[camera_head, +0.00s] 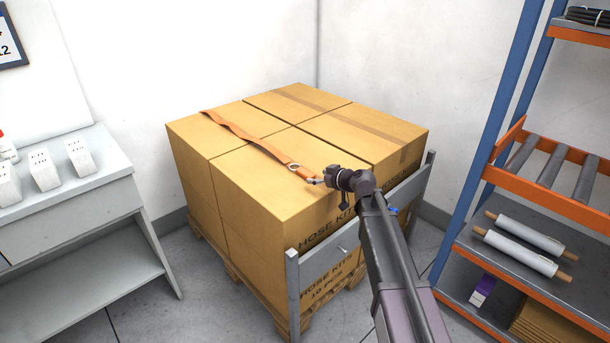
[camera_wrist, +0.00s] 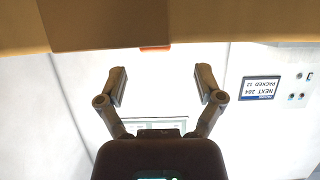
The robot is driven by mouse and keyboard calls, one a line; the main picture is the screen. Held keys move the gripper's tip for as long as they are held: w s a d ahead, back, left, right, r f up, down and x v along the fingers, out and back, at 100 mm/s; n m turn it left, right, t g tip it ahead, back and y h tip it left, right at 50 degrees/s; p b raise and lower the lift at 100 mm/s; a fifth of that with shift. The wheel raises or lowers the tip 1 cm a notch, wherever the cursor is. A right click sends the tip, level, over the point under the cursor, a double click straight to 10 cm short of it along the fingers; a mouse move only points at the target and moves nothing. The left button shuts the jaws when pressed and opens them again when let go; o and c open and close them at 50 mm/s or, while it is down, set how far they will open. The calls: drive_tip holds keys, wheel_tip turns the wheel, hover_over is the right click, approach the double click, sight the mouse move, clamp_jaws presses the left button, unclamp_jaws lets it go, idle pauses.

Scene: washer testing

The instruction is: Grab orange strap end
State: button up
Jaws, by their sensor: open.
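The orange strap (camera_head: 243,134) lies across the top of the stacked cardboard boxes (camera_head: 240,170). Its near end (camera_head: 306,173), with a round metal ring or buckle, lies by the front top edge of the boxes. My gripper (camera_head: 318,181) is just right of that end; whether it touches the strap is unclear in the head view. In the wrist view my gripper (camera_wrist: 161,74) is open, with nothing between its fingers. A small orange patch (camera_wrist: 155,47), likely the strap, shows at the box edge beyond the fingertips. The rest of the strap is hidden there.
The boxes stand on a wooden pallet (camera_head: 242,287) behind a low grey metal barrier (camera_head: 330,262). A blue and orange shelf rack (camera_head: 500,110) stands at the right. A white bench (camera_head: 90,215) stands at the left. A screen (camera_wrist: 261,88) shows in the wrist view.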

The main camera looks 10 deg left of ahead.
sight(309, 174)
drive_tip(key=x, duration=0.1)
drive_tip(key=b+x, duration=0.1)
drive_tip(key=x, duration=0.1)
drive_tip(key=shift+w, duration=0.35)
drive_tip(key=shift+w+a+f, duration=0.2)
drive_tip(key=shift+w+a, duration=0.1)
drive_tip(key=shift+a, duration=0.25)
clamp_jaws()
